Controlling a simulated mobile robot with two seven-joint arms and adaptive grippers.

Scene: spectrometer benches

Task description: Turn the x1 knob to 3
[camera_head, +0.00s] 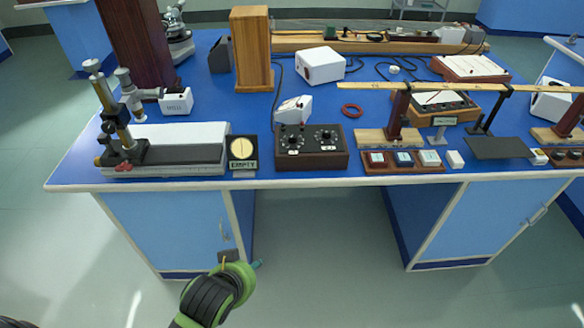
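A dark box with a brown wooden case (311,159) stands near the front edge of the blue bench. Its black top panel carries a left dial knob (293,138) and a right dial knob (327,135). The markings are too small to read, so I cannot tell which is x1 or where it points. My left arm, green and black, comes up from the bottom left of centre. My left gripper (228,256) is below and in front of the bench, apart from the box. Its fingers are not clear. My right gripper is not in view.
The space before the bench is clear.

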